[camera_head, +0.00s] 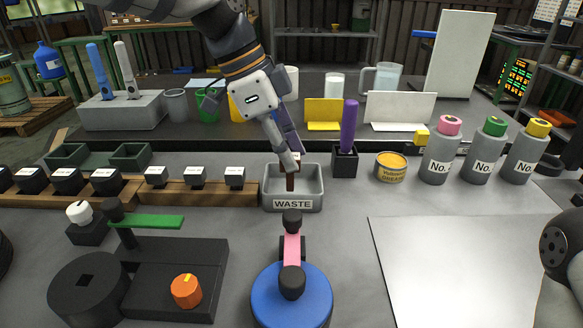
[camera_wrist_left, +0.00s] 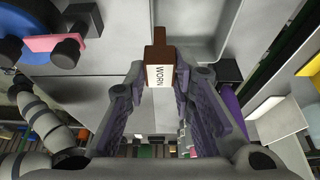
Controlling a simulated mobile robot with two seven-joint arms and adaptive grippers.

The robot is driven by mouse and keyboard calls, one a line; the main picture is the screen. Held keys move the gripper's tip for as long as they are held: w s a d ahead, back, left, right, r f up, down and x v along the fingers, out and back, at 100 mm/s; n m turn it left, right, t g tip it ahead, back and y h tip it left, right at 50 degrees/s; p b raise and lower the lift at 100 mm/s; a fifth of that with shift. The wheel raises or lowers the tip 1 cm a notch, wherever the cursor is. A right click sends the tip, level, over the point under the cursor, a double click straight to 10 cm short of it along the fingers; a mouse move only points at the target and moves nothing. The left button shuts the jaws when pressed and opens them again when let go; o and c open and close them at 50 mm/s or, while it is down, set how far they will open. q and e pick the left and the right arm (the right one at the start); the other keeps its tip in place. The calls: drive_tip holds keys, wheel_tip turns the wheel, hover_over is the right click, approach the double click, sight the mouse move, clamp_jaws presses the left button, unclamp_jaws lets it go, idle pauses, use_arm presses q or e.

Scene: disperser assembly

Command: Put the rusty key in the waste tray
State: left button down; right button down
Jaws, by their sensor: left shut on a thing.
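The rusty key (camera_head: 290,183) is a small brown piece; in the left wrist view (camera_wrist_left: 160,51) its pale tag reads "WORN". My left gripper (camera_head: 290,166) is shut on it, pointing down, and its fingers also flank the tagged end in the left wrist view (camera_wrist_left: 160,78). The waste tray (camera_head: 293,204) is a grey open box with a "WASTE" label in the middle of the bench. The key hangs upright over the tray's opening; I cannot tell whether it touches the floor inside. My right gripper is out of view.
A purple-handled tool in a black holder (camera_head: 345,160) and a yellow tin (camera_head: 391,167) stand right of the tray. A wooden rack with tagged black pieces (camera_head: 190,194) is on the left. A blue disc fixture (camera_head: 291,305) is in front. A bare pale plate (camera_head: 460,270) lies front right.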

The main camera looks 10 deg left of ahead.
use_arm(q)
drive_tip(key=f, duration=0.2)
drive_tip(key=w+f, duration=0.1)
drive_tip(key=f, duration=0.1)
drive_tip(key=shift+d, duration=0.15)
drive_tip(key=shift+f, duration=0.15)
drive_tip(key=c, duration=1.4)
unclamp_jaws()
drive_tip(key=shift+o, duration=0.2)
drive_tip(key=v, duration=1.2)
